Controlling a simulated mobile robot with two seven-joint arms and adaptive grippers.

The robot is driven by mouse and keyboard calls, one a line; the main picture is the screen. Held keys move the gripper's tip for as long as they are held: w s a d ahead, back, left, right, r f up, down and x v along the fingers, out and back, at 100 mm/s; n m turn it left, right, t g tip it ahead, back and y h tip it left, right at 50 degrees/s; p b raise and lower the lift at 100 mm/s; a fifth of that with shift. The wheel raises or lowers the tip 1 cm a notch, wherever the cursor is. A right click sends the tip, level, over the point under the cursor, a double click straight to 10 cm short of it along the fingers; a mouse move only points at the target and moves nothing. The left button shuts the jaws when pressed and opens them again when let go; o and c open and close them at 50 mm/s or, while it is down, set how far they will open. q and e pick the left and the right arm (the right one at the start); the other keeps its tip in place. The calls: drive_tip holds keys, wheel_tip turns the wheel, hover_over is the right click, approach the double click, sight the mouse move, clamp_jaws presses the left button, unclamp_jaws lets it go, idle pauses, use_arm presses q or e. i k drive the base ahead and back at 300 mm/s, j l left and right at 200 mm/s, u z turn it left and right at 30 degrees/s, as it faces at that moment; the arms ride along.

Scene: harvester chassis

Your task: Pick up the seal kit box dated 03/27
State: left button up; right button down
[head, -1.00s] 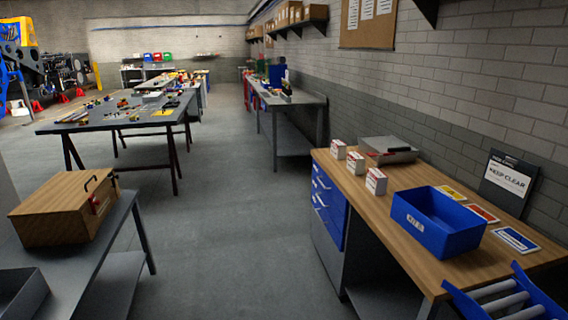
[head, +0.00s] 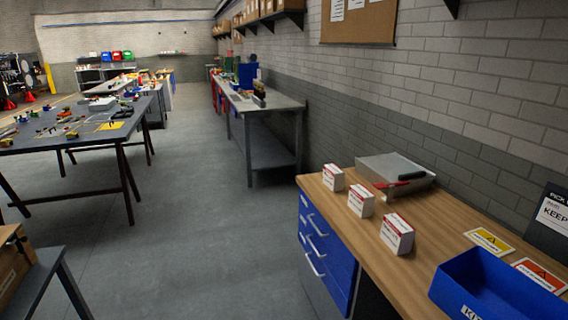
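Three small white boxes with red markings stand in a row along the left part of the wooden bench top (head: 440,220). The far box (head: 333,178) is near the bench's back left corner. The middle box (head: 361,201) and the near box (head: 397,234) stand closer to me. The print on them is too small to read, so I cannot tell which is dated 03/27. Neither of my grippers shows in the head view.
A grey metal case (head: 396,170) with a red and black tool lies behind the boxes. A blue bin (head: 490,285) and warning cards (head: 489,241) are to the right. Blue drawers (head: 328,255) are under the bench. Open floor (head: 190,230) lies to the left.

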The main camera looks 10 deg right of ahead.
sight(334, 176)
drive_tip(key=i+z, duration=0.3)
drive_tip(key=i+j+z, duration=0.3)
drive_tip(key=i, duration=0.2)
drive_tip(key=i+j+z, duration=0.2)
drive_tip(key=i+z, duration=0.15)
